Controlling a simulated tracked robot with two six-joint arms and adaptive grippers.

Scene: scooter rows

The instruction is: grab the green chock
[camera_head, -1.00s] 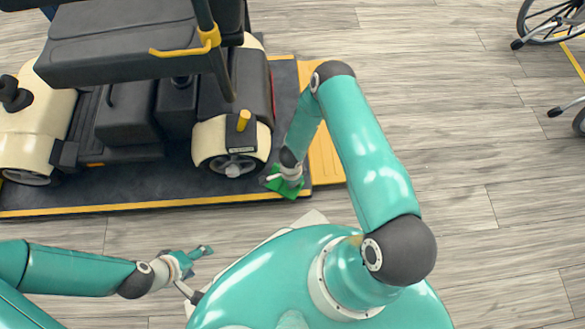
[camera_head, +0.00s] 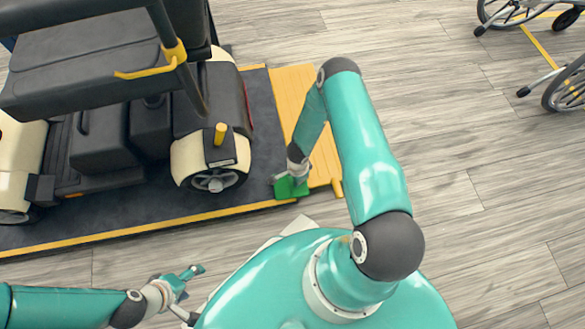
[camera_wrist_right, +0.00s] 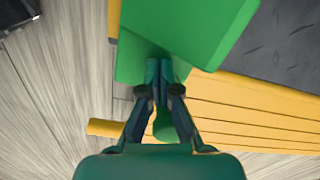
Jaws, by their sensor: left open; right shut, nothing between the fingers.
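The green chock (camera_head: 293,189) is at the front right corner of the dark mat, by the yellow ramp and near the scooter's wheel. It fills the top middle of the right wrist view (camera_wrist_right: 190,30). My right gripper (camera_head: 285,177) is at the chock, its fingers (camera_wrist_right: 166,72) shut with nothing between them. The fingertips overlap the chock's near edge in the wrist view; I cannot tell whether they touch it. My left gripper (camera_head: 190,278) is open and empty at the lower left, over the floor and away from the chock.
A cream and black scooter (camera_head: 215,160) stands on the dark mat (camera_head: 130,215), left of my right gripper. The yellow slatted ramp (camera_head: 318,150) lies along the mat's right side. Wheelchairs (camera_head: 567,90) stand at the upper right. The wooden floor between is clear.

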